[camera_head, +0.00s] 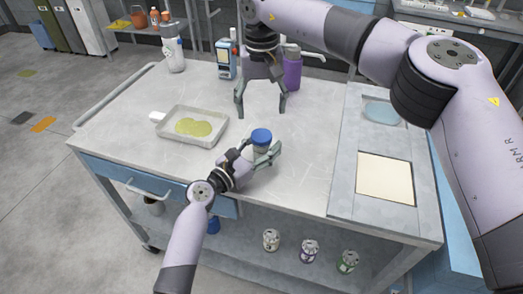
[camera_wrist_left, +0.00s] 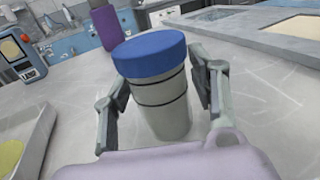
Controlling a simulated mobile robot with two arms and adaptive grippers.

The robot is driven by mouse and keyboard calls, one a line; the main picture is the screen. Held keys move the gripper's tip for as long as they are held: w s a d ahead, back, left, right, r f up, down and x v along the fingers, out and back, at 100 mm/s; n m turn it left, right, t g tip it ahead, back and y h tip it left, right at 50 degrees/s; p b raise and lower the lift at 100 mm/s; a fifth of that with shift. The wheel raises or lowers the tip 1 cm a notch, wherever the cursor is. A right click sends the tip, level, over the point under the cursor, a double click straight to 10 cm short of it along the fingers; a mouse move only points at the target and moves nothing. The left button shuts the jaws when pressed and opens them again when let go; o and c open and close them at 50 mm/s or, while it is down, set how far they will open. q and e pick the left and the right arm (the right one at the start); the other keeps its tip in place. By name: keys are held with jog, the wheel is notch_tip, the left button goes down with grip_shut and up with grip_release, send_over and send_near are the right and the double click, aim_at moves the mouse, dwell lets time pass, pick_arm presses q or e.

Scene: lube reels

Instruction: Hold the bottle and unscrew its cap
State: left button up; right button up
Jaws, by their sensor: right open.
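A grey bottle (camera_wrist_left: 162,108) with dark rings and a blue cap (camera_wrist_left: 156,52) stands upright on the workbench. In the head view its blue cap (camera_head: 261,136) shows above my left gripper (camera_head: 258,158). The left gripper's fingers (camera_wrist_left: 162,92) lie on both sides of the bottle's body, below the cap, and appear to touch it. The cap sits on the bottle. My right gripper (camera_head: 261,108) points down, open and empty, above the bench behind the bottle and apart from the cap.
A metal tray (camera_head: 222,122) with yellow-green liquid lies left of the bottle. A purple bottle (camera_head: 292,72), a blue device (camera_head: 226,62) and a white bottle (camera_head: 174,50) stand along the back. A recessed panel (camera_head: 347,185) is at the right.

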pick_arm(q)
grip_shut()
dwell(0.5)
